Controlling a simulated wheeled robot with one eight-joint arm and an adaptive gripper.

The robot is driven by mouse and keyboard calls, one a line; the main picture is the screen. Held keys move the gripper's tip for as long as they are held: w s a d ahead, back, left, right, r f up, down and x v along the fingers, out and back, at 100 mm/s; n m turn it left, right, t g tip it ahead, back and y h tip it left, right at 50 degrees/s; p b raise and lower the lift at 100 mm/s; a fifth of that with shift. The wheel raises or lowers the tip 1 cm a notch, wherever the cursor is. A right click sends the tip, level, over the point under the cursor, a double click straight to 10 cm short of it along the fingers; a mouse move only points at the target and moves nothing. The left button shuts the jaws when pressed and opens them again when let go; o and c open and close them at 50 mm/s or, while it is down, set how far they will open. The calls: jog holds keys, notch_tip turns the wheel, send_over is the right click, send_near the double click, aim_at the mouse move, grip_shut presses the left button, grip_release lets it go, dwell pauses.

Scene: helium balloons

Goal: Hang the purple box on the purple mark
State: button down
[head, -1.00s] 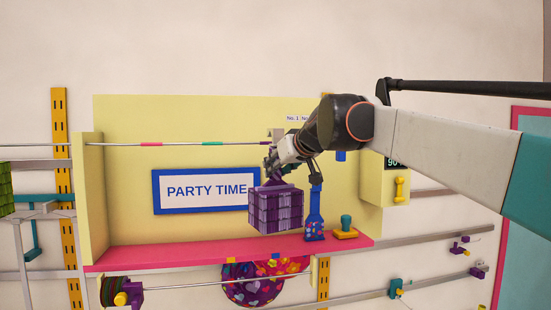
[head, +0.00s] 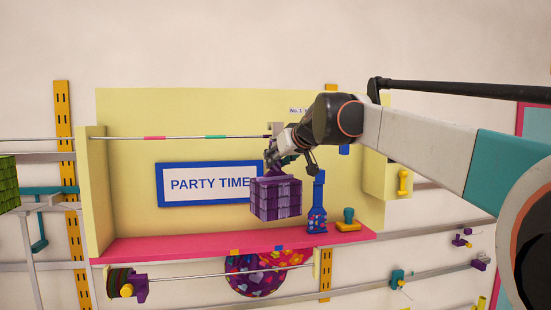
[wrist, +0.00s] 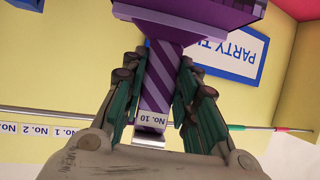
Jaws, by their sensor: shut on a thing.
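The purple box (head: 275,198) hangs below my gripper (head: 272,162) in front of the pink shelf, right of the PARTY TIME sign. In the wrist view, my gripper (wrist: 158,95) is shut on the box's purple striped hanger (wrist: 160,75), which carries a No. 10 label; the box body (wrist: 205,10) is cut off at the top edge. A thin rod (head: 185,137) with pink and green bands runs behind, its right end near the hanger top. The purple mark (head: 264,136) seems to be at that end, partly hidden by my gripper. I cannot tell whether the hanger touches the rod.
The PARTY TIME sign (head: 205,184) is on the yellow back panel. A blue bottle-shaped thing (head: 317,205) and a teal-and-yellow stamp (head: 348,218) stand on the pink shelf (head: 180,246), right of the box. A patterned balloon (head: 258,275) is below. A green box (head: 8,185) is far left.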

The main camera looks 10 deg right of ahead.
jog(key=shift+w, duration=0.75)
dwell(0.4)
